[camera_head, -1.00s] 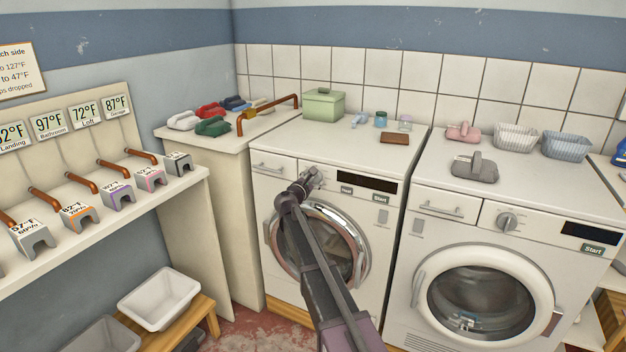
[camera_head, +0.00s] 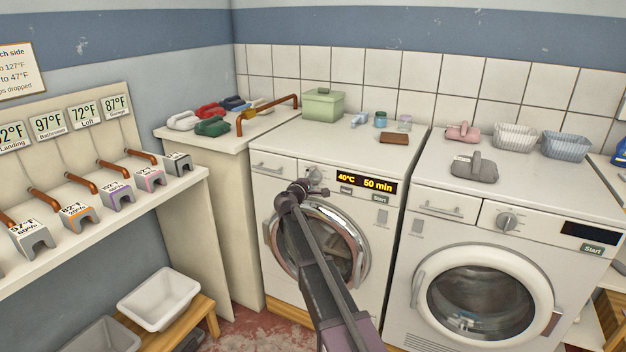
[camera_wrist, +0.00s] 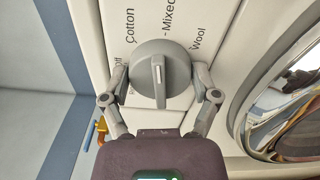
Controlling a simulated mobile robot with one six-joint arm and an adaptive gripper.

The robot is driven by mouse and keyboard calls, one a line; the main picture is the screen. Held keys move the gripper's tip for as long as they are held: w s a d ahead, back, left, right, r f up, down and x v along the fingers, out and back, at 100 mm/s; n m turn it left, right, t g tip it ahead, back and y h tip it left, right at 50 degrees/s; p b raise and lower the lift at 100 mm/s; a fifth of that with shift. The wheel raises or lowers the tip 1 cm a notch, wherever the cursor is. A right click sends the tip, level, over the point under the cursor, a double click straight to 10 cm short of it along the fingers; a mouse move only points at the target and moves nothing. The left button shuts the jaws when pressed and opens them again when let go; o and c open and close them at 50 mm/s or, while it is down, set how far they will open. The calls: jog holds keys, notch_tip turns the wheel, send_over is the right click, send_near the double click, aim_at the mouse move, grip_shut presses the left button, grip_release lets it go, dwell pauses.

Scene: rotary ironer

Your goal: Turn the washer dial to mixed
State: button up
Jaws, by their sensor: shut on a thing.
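The washer (camera_head: 278,165) is the left white machine, and its display (camera_head: 366,184) reads 40°C and 50 min. Its grey dial (camera_wrist: 163,75) fills the middle of the wrist view, with the labels Off, Cotton, Mixed (camera_wrist: 169,18) and Wool around it. The dial's pale pointer line stands nearly upright in that view, aimed between Cotton and Mixed, nearer Mixed. My gripper (camera_wrist: 160,84) is shut on the dial, one finger on each side.
The round washer door (camera_head: 345,225) is shut below the panel, close to my arm. A Start button (camera_head: 381,198) sits right of the dial. A second machine (camera_head: 455,250) stands to the right. A green box (camera_head: 323,104) and small items lie on top.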

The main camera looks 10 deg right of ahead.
jog(key=shift+w+m, duration=0.15)
jog(key=shift+m, duration=0.75)
jog(key=o, duration=1)
jog(key=shift+s, duration=0.2)
jog(key=shift+s+a, duration=0.25)
jog(key=shift+s, duration=0.15)
jog(key=v, duration=1)
jog(key=shift+s+a, duration=0.2)
jog(key=shift+s, duration=0.1)
